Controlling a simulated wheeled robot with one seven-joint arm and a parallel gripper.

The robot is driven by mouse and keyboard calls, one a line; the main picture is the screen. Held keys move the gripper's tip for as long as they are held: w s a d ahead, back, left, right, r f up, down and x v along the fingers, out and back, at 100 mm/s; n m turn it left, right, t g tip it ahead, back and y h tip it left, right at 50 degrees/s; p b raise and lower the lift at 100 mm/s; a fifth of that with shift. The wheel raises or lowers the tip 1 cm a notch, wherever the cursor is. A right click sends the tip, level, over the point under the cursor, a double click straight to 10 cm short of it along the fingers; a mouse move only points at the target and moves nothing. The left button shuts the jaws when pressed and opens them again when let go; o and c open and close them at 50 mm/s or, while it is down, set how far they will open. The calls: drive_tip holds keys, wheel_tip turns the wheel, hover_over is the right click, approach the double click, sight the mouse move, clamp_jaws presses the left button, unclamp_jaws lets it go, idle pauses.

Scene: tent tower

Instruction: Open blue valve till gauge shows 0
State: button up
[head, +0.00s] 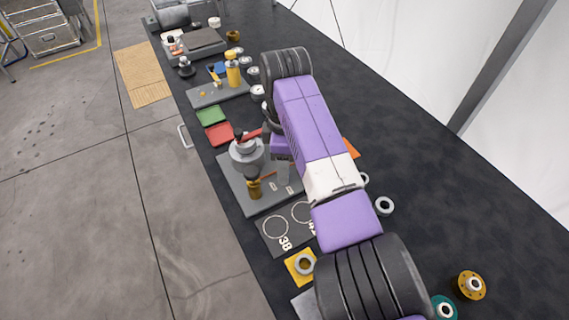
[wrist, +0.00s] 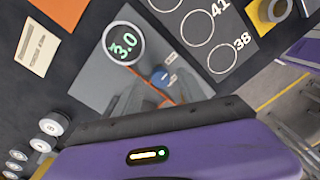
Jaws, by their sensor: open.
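The gauge (wrist: 123,44) is a round dark dial in the wrist view. It reads 3.0 in pale green digits. A small blue round part (wrist: 160,76), which looks like the blue valve, sits beside it on the grey plate (wrist: 95,75), with a thin orange strip next to it. My gripper (head: 282,170) is open over the plate. Its fingertips are hard to make out, and the arm hides the gauge.
A dark mat (head: 287,236) with rings and numbers lies nearer than the plate. Red (head: 219,134) and green (head: 211,115) trays and a board with a yellow bottle (head: 233,75) lie beyond. Loose rings (head: 384,206) lie on the right. The bench's right side is mostly clear.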

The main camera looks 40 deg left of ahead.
drive_tip(key=shift+f, duration=0.4)
clamp_jaws()
